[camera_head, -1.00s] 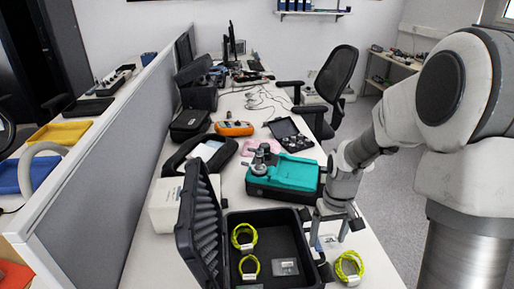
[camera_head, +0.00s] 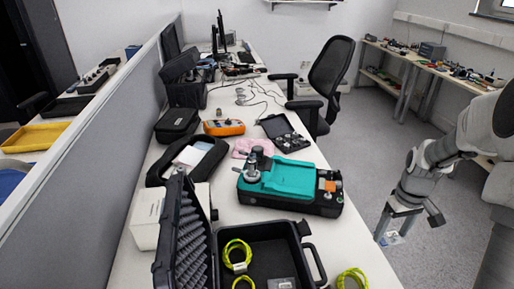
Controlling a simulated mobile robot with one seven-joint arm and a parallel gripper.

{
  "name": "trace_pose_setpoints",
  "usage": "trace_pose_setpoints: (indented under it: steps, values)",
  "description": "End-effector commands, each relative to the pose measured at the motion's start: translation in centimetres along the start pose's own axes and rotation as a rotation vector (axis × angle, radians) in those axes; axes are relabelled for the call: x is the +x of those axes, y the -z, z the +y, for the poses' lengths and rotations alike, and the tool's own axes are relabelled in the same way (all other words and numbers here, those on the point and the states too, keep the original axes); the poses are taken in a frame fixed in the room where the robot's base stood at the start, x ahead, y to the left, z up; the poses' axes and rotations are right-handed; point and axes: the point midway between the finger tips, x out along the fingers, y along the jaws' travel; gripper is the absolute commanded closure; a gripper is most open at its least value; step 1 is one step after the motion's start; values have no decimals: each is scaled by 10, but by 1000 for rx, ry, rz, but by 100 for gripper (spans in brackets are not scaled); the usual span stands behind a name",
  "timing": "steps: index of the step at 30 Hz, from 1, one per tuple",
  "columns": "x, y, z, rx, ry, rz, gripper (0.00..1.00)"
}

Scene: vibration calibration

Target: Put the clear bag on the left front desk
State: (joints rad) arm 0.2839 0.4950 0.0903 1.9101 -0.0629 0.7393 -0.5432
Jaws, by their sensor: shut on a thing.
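My gripper (camera_head: 395,222) is at the right, off the side of the near white desk, above the grey floor. It is shut on a small clear bag (camera_head: 390,239), which hangs at the fingertips. The bag is small here and its contents are unclear. The long white desk (camera_head: 350,252) runs from the front to the back, left of my gripper. I cannot tell from the view which desk is the one called left front.
An open black case (camera_head: 270,238) with green cable coils stands at the desk's front. A teal and black device (camera_head: 290,185) sits behind it. A grey partition (camera_head: 95,190) borders the desk's left. A black chair (camera_head: 328,85) and a bench (camera_head: 425,70) stand farther back. The floor beside my gripper is clear.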

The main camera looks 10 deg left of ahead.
Motion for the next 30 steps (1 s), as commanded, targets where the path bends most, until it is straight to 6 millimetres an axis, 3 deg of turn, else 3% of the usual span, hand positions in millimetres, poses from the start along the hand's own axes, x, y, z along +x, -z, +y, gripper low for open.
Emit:
trace_pose_setpoints:
  steps: [10,24,30]
  values:
    - [5,6,-1,-11,0,-1,69]
    - [63,81,-60,-12,0,-1,69]
    - [72,93,-68,-8,-1,0,69]
